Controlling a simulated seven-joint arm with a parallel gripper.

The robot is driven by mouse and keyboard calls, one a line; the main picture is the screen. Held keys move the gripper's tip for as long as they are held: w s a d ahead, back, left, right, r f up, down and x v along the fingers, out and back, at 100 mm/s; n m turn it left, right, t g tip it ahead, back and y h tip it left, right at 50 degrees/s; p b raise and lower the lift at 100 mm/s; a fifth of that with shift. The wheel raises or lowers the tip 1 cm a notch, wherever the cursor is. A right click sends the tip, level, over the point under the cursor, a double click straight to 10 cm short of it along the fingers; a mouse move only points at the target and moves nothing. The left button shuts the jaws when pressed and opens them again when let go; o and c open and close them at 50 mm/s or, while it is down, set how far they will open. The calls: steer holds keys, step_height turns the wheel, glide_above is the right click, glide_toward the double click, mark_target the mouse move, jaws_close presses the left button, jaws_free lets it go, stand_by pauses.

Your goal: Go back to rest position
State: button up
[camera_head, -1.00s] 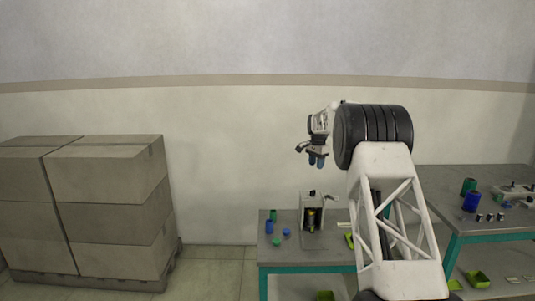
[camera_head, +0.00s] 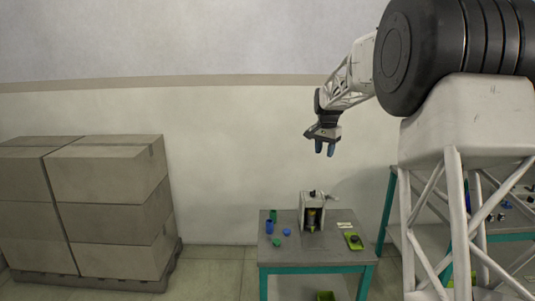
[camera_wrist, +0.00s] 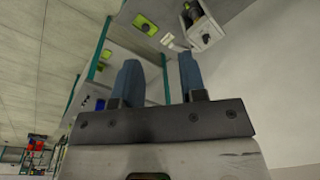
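The machine also shows beyond the fingers in the wrist view (camera_wrist: 205,32). The gripper is well clear of the table and machine.
Blue and green pieces (camera_head: 270,227) sit on the table's left part, and a green tray (camera_head: 353,240) on its right. Stacked boxes (camera_head: 107,205) stand at the left. A second table (camera_head: 400,185) at the right is partly hidden by my arm. Air around the gripper is free.

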steer(key=s+a+r+n, duration=0.1)
steer(key=s+r+n, duration=0.1)
steer(key=s, duration=1.4)
steer(key=s+a+r+n, duration=0.1)
steer(key=s+r+n, duration=0.1)
steer(key=s, duration=1.4)
steer(key=s+f+n, duration=0.1)
steer(key=s+f, duration=0.2)
steer(key=s, duration=0.7)
steer(key=s+f+n+t, duration=0.1)
steer(key=s+f, duration=0.3)
steer(key=s, duration=0.5)
steer(key=s+f+n, duration=0.1)
steer(key=s+f, duration=0.2)
steer(key=s, duration=0.7)
steer(key=shift+s+a+f+t, duration=0.15)
steer(key=shift+s+f+t, duration=0.15)
steer(key=shift+s+f, duration=0.05)
